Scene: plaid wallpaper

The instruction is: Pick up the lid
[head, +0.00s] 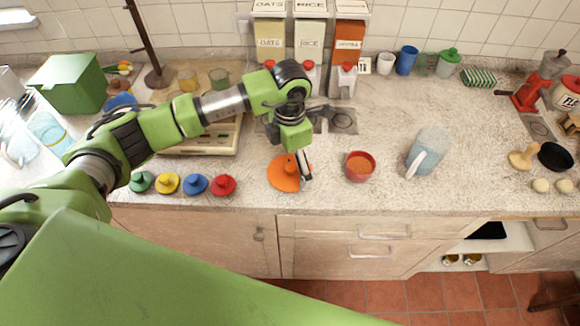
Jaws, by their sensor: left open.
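An orange lid (281,178) with a raised knob lies on the speckled counter near its front edge. My left gripper (305,172) points down at the lid's right side, with its fingers overlapping the lid's right edge in the head view. It is open, and I cannot tell whether it touches the lid. Smaller knobbed lids in green (142,182), yellow (167,183), blue (195,185) and red (223,185) lie in a row to the left. My right gripper is not in view.
A red bowl (367,177) stands just right of the gripper, and a translucent jug (428,150) farther right. Labelled canisters (310,42) and a scale (215,140) are behind my arm. The counter between bowl and jug is clear.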

